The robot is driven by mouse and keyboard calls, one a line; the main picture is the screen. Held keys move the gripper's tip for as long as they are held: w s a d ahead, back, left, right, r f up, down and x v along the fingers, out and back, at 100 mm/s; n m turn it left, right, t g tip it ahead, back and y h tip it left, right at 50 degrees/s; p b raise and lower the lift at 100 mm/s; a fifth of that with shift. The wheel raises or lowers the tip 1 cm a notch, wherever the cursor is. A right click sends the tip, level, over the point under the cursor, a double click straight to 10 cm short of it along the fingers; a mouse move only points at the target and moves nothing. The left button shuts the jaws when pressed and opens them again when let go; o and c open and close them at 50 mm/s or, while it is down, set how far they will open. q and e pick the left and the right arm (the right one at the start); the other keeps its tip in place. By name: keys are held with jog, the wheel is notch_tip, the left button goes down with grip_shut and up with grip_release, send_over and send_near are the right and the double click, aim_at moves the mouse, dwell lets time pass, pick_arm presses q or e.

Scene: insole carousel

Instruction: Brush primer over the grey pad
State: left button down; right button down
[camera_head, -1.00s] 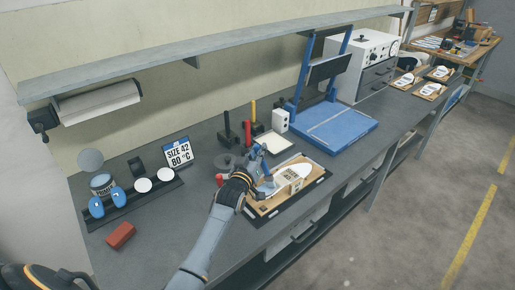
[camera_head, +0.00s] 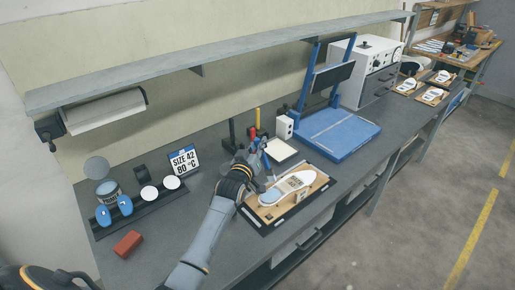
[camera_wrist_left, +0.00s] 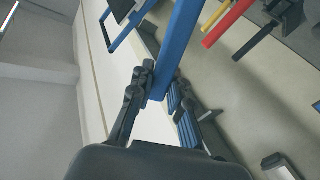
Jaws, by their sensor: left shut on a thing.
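A white insole form (camera_head: 297,181) lies on a light wooden board with dark edges (camera_head: 258,214) near the bench's front. A blue-grey pad (camera_head: 270,197) sits at its left end. My left gripper (camera_head: 257,161) is just behind the board, shut on a blue-handled brush (camera_head: 268,164). In the left wrist view, the blue handle (camera_wrist_left: 178,45) runs between the fingers (camera_wrist_left: 158,98).
A blue press (camera_head: 343,136) stands behind and right of the board. A white tray (camera_head: 281,150), a black stand and yellow and red upright tools (camera_head: 257,118) are close behind the gripper. A size sign (camera_head: 184,160) and red block (camera_head: 128,243) are left.

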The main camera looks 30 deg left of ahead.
aim_at(258, 139)
pick_arm(q)
jog(key=shift+w+r, duration=0.1)
jog(key=shift+r, duration=0.5)
jog(key=shift+a+r+p, duration=0.2)
jog(key=shift+r+p, duration=0.5)
jog(key=shift+p, duration=0.05)
jog(key=shift+r, duration=0.4)
jog(key=shift+d, duration=0.1)
pick_arm(e)
jog(key=shift+s+a+r, duration=0.3)
jog(key=shift+a+r, duration=0.05)
jog(key=shift+r, duration=0.3)
jog(key=shift+s+a+r, duration=0.25)
jog(key=shift+a+r, duration=0.05)
jog(key=shift+r, duration=0.3)
jog(key=shift+w+d, duration=0.15)
jog(key=shift+w, duration=0.05)
